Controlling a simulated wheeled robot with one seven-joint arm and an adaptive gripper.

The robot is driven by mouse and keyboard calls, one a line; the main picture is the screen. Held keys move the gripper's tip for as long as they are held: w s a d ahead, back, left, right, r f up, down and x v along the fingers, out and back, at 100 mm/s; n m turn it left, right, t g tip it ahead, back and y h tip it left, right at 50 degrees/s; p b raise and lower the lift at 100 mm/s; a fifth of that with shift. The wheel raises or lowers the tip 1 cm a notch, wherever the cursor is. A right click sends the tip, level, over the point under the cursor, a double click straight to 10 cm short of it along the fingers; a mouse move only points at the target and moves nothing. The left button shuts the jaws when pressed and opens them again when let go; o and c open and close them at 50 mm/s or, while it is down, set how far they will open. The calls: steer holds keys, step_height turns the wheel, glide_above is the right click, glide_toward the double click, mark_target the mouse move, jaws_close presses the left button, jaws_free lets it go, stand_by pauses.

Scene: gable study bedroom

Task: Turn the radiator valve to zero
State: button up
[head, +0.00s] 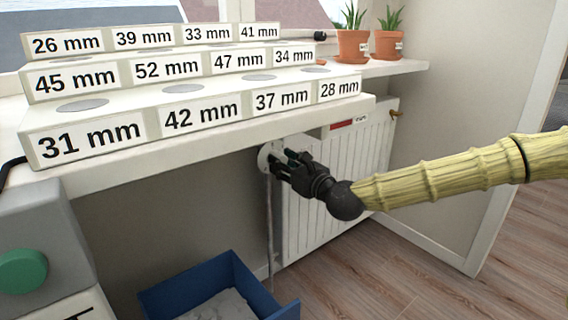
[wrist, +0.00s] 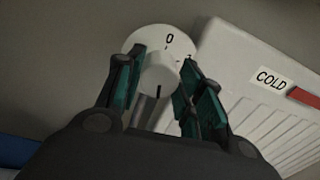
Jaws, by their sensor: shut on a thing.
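The radiator valve shows as a round white dial plate (head: 264,156) under the shelf, at the left end of the white radiator (head: 335,180). In the wrist view the dial plate (wrist: 181,42) has a "0" at its top and a small tick to the right. The white knob (wrist: 159,74) carries a black mark on its lower side, pointing away from the "0". My gripper (head: 286,160) reaches in from the right. In the wrist view its teal-padded fingers (wrist: 160,66) are shut on the knob, one on each side. Parts of the dial's numbers are hidden by the fingers.
A shelf (head: 190,142) with several stepped millimetre-labelled blocks overhangs on the left. A blue bin (head: 178,293) stands on the floor below. A "COLD" label (wrist: 273,79) is on the radiator. Two potted plants stand on the sill. Floor at lower right is clear.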

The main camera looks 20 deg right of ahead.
steer(key=shift+d+f+n+y+p, duration=0.1)
steer(key=shift+f+n+y+p, duration=0.1)
steer(key=shift+n+p, duration=6.35)
steer(key=shift+f+n+y+p, duration=0.15)
steer(key=shift+n+p, duration=2.65)
steer(key=shift+n, duration=7.35)
steer(key=o, duration=1)
